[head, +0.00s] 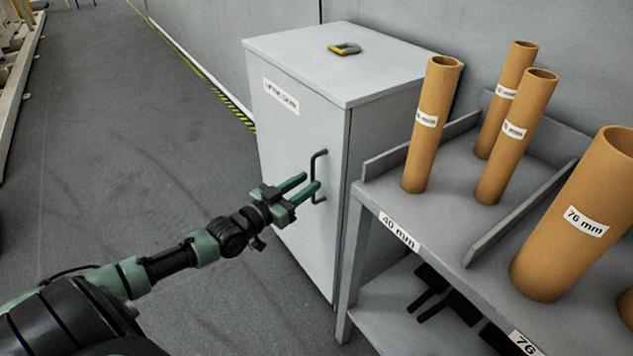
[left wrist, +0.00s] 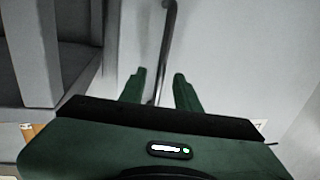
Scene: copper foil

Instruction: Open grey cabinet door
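The grey cabinet (head: 290,140) stands against the wall, with its door shut and a white label near the door's top left. A dark bar handle (head: 314,178) is upright on the door's right side. My left gripper (head: 312,183) is open at the handle. In the left wrist view the handle (left wrist: 166,50) runs down between the two green fingertips (left wrist: 160,72), with space on both sides. I cannot tell whether either finger touches it. My right gripper is in neither view.
A grey shelf rack (head: 370,199) stands right beside the cabinet and holds several upright brown tubes, one being a tube marked 76 mm (head: 565,255). A yellow and grey object (head: 344,48) lies on the cabinet top. The floor (head: 130,130) left of the cabinet is clear.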

